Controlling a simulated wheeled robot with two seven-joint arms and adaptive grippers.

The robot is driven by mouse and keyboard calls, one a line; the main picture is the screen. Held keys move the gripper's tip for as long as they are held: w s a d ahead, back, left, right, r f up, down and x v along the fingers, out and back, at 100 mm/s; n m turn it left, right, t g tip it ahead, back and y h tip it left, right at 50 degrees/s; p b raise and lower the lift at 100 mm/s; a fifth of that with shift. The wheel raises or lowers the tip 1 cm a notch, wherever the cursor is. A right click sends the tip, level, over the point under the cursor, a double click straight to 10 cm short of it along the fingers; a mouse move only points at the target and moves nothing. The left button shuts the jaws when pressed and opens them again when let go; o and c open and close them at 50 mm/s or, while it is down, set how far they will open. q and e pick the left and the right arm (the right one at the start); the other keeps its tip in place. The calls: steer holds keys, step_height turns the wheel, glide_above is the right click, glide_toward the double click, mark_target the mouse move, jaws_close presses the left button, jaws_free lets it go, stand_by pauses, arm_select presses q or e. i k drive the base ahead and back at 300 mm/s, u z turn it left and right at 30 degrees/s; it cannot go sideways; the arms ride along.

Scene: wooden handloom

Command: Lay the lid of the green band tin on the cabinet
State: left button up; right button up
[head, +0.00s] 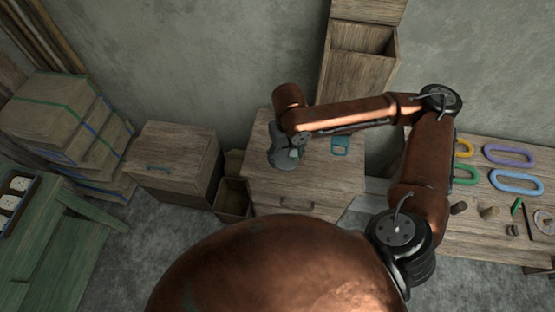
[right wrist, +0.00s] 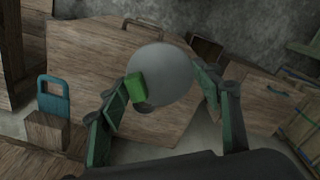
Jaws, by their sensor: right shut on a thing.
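My right gripper (head: 284,156) is low over the left part of the wooden cabinet (head: 325,183) in the head view. In the right wrist view its two green fingers (right wrist: 160,84) stand on either side of a round grey disc, which looks like the lid (right wrist: 168,70). The gripper is shut on it. A small green block (right wrist: 135,87) shows at the disc's left edge, with a dark round bit below it. I cannot tell whether the lid touches the wooden top (right wrist: 95,55). No separate tin is clear to me. My left gripper is not in view.
A teal handle-shaped piece (head: 340,146) is at the cabinet's back right. A tall wooden box (head: 362,75) stands behind. A lower cabinet (head: 172,170) and an open bin (head: 233,199) are left. Colored rings (head: 510,155) and small parts lie on the right bench (head: 470,238).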

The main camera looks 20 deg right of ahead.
mark_target(259, 161)
steer(key=u, duration=1.15)
steer(key=i, duration=0.65)
steer(key=z, duration=1.2)
